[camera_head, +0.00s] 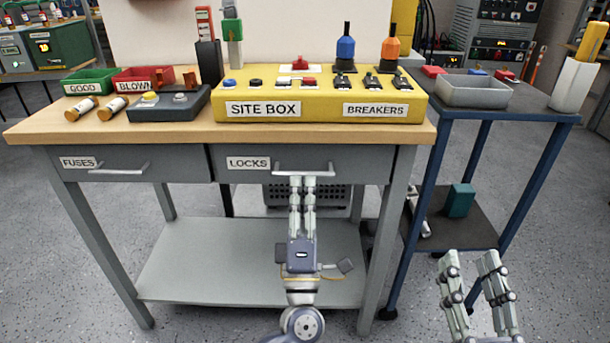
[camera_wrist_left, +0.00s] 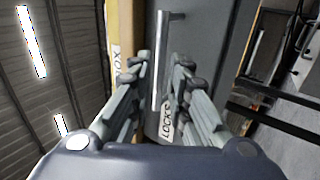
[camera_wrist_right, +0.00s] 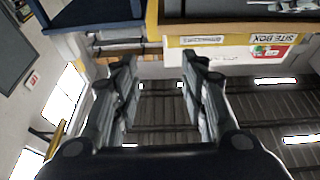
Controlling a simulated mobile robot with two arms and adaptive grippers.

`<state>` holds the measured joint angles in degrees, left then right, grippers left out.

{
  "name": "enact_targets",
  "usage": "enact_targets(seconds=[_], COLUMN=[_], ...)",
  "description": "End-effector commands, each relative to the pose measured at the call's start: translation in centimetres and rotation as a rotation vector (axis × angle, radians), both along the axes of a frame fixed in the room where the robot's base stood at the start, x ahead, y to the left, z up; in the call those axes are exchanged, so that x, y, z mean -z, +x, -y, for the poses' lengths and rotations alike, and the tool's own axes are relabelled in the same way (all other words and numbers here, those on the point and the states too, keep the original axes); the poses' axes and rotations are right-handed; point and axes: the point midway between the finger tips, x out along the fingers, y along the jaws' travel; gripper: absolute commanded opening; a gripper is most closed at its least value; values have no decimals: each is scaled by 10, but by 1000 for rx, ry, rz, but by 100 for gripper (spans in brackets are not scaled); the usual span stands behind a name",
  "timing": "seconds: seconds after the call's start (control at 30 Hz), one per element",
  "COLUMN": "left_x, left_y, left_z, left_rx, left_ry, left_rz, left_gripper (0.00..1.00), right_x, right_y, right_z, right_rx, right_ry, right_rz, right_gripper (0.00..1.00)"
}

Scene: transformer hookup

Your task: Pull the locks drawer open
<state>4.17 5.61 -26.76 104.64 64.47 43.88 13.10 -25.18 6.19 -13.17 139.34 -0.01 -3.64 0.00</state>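The locks drawer (camera_head: 240,175) is the right-hand drawer under the bench top, with a white LOCKS label (camera_head: 248,163) and a silver bar handle (camera_head: 303,172). Its front looks flush with the bench, so it is closed. My left gripper (camera_head: 303,182) is at the handle from the front, its fingers partly apart. In the left wrist view, the handle (camera_wrist_left: 162,60) runs between the two fingertips (camera_wrist_left: 160,64), with a gap showing; contact cannot be told. My right gripper (camera_head: 472,260) is open and empty, low at the right, away from the bench.
The fuses drawer (camera_head: 140,165) is closed to the left. A yellow site box (camera_head: 300,95) stands on the bench top. A blue cart (camera_head: 560,105) with a grey tray (camera_head: 474,92) stands close to the bench's right. Floor in front is open.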

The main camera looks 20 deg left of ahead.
Motion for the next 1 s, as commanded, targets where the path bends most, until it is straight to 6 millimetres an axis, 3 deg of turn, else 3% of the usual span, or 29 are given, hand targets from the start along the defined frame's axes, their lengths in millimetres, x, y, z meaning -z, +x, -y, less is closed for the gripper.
enact_targets(seconds=[0.3,0.6,0.63,0.7,1.0], left_x=[-21,-22,-22,-22,-22], left_y=[30,32,32,32,32], left_z=[-8,-9,-9,-9,-9], left_rx=[0,0,0,0,1], left_ry=[1,1,1,1,2], left_rz=[0,-1,-1,-1,-1], left_gripper=[17,17,15,0,0], right_x=[-7,-8,-8,-8,-7], right_y=[-2,-3,-3,-3,-2], right_z=[0,0,0,0,-1], right_rx=[-2,-2,-2,-2,-2], right_ry=[10,12,12,12,11], right_rz=[37,43,43,43,37], right_gripper=[40,40,40,40,40])
